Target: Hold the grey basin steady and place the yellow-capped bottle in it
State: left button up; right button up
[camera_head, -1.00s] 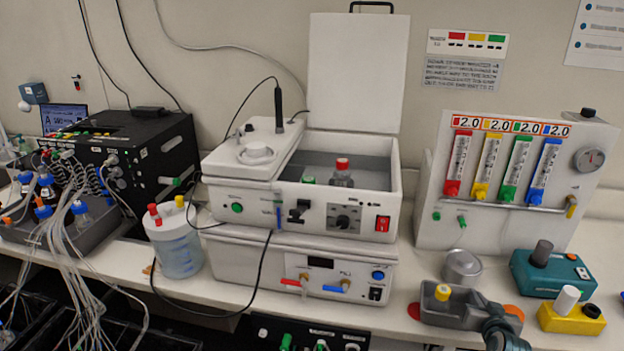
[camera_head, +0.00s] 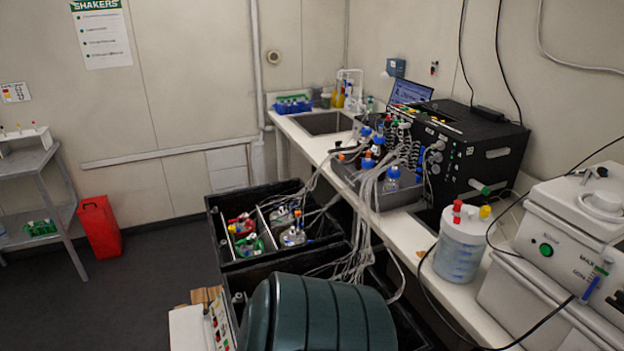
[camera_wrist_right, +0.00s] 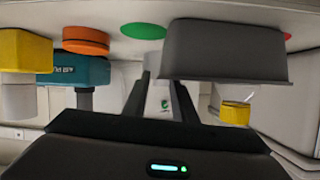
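The grey basin (camera_wrist_right: 225,50) shows in the right wrist view, which is upside down, just right of centre. A yellow cap (camera_wrist_right: 235,112) on a clear bottle shows past the basin's rim; whether the bottle stands inside or behind the basin is unclear. My right gripper (camera_wrist_right: 164,88) has its dark fingers apart at the basin's left end. The right fingertip is partly hidden by the basin, and contact cannot be told. The head view shows neither basin nor bottle. My left gripper is not in view.
Beside the basin are an orange disc (camera_wrist_right: 86,40), a teal device (camera_wrist_right: 85,72) and a yellow block (camera_wrist_right: 24,50).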

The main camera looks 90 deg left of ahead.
jog(key=v, duration=1.1)
jog(key=shift+s+d, duration=0.1)
dwell(0.6)
jog(key=s+d+f+g+h+b, duration=0.15)
jog(key=s+f, duration=0.55)
jog(key=f, duration=0.8)
jog(key=s+d+f+g+b, duration=0.25)
jog(key=s+f, duration=0.55)
jog(key=f, duration=0.7)
jog(key=s+d+f+g+h+b, duration=0.15)
jog(key=s+f, duration=0.55)
jog(key=f, duration=0.8)
jog(key=s+d+f+g+b, duration=0.2)
jog(key=s+f, duration=0.6)
jog(key=s, duration=0.2)
jog(key=s+d+f+g+b, duration=0.1)
jog(key=s+d+f+b, duration=0.15)
jog(key=s+f, duration=0.75)
jog(key=s+d+f+g, duration=0.1)
jog(key=s+d+f, duration=0.1)
jog(key=s, duration=0.6)
jog(key=s+d+f+g+b, duration=0.1)
jog(key=s+f, duration=0.1)
jog(key=s, duration=0.6)
jog(key=s+d+f+g, duration=0.1)
jog(key=s+d+f, duration=0.1)
jog(key=s, duration=0.6)
jog(key=shift+s+d+f+h+b, duration=0.2)
jog(key=shift+d+f+h+b, duration=0.1)
jog(key=shift+f+b, duration=0.15)
